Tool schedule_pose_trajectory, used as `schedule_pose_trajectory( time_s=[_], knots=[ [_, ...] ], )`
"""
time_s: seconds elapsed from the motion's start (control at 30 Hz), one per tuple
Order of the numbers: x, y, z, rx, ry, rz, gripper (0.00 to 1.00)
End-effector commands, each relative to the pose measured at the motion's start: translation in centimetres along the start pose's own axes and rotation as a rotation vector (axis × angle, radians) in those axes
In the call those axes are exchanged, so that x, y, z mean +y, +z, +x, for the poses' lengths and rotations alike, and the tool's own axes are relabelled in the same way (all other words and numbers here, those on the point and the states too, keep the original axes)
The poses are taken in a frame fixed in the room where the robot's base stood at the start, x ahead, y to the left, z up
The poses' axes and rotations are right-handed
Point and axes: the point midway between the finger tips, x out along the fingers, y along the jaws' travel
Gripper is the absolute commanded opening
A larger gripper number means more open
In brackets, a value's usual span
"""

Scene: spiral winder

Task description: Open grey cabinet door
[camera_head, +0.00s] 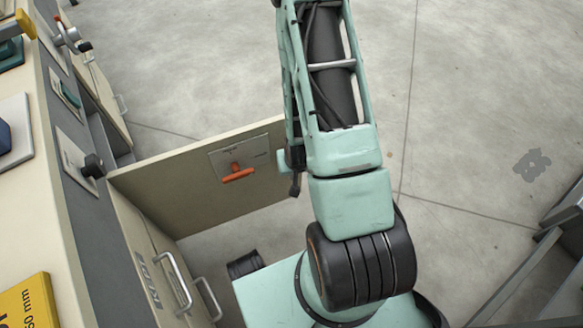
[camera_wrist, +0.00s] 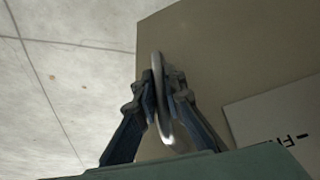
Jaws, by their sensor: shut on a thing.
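The beige-grey cabinet door (camera_head: 205,190) stands out from the cabinet front in the head view, swung well open. Its near face carries a pale plate with an orange T-shaped handle (camera_head: 237,174). In the wrist view, the door (camera_wrist: 215,60) fills the right side, with a white label at lower right. My gripper (camera_wrist: 160,95) is shut on a curved metal handle (camera_wrist: 157,62) at the door's edge side. In the head view my gripper is mostly hidden behind my green arm near the door's outer end.
Beside the door, cabinet fronts with metal bar handles (camera_head: 178,282) line the left. A black knob (camera_head: 93,166) sticks out of the dark panel above. Grey metal framing (camera_head: 545,250) stands at lower right. Open concrete floor (camera_head: 480,100) lies beyond the door and to the right.

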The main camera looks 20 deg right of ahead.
Motion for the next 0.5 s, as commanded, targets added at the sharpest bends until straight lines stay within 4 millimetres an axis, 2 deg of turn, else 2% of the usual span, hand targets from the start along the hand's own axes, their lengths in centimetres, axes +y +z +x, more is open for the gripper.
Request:
schedule_pose_trajectory(
  time_s=[0.03,0.07,0.2,0.5],
  knots=[
    [0.04,-0.1,-0.02,0.002,0.001,0.0,0.0],
    [0.04,-0.1,-0.02,0.002,0.001,0.0,0.12],
    [0.03,-0.08,-0.01,0.001,0.0,0.0,0.27],
    [0.01,-0.08,-0.06,0.001,0.0,0.0,0.27]
  ],
)
